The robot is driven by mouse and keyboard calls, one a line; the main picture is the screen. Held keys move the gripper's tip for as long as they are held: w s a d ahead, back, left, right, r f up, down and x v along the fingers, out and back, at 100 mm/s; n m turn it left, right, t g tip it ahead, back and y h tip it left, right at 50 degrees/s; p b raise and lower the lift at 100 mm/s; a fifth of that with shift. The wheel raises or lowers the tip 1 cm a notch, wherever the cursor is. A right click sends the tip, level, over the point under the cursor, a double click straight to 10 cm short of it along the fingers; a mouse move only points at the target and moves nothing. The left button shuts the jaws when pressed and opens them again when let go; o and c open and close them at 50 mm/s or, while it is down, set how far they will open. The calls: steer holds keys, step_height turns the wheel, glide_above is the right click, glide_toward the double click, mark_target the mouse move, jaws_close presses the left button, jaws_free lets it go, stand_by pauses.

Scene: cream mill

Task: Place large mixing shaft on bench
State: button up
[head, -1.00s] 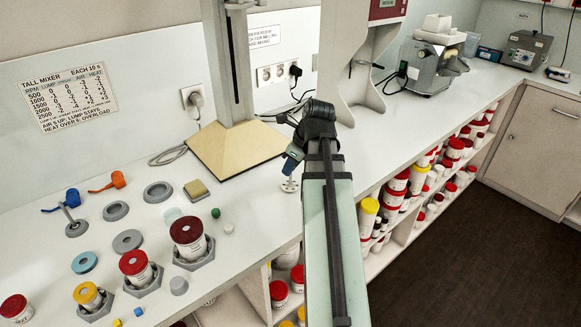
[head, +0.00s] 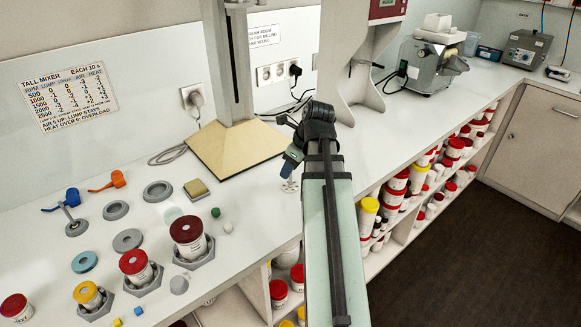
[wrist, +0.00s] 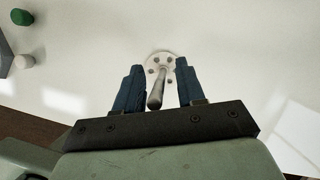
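The large mixing shaft (wrist: 156,92) is a grey metal rod on a pale round disc with several holes, seen from above in the wrist view. In the head view its disc (head: 290,186) rests on the white bench below my gripper, and the gripper hides most of the rod. My gripper (wrist: 158,84) is open, its two blue fingers on either side of the rod with a visible gap on each side. In the head view my gripper (head: 291,161) points down over the bench near its front edge. The bench (head: 248,192) is bare around the disc.
Red-lidded jars (head: 187,231) in grey hexagonal holders, grey rings and small blocks stand to the left. A tall stand with a tan base (head: 228,148) is behind. A green knob (head: 215,212) and a white one (head: 228,227) lie nearby.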

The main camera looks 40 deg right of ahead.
steer(key=v, duration=1.2)
steer(key=shift+s+r, duration=0.1)
steer(key=shift+c, duration=0.3)
steer(key=s+d+f+m+t, duration=0.1)
steer(key=s+d+m+t, duration=0.1)
steer(key=s+d, duration=0.45)
steer(key=w+a+r+n+t+y, duration=0.2)
steer(key=a+r+t, duration=0.1)
steer(key=a, duration=0.2)
steer(key=f+x, duration=0.1)
steer(key=x, duration=1.2)
steer(key=shift+d, duration=0.25)
steer(key=shift+s+f, duration=0.1)
steer(key=shift+f, duration=0.05)
steer(key=shift+c, duration=0.2)
jaws_close()
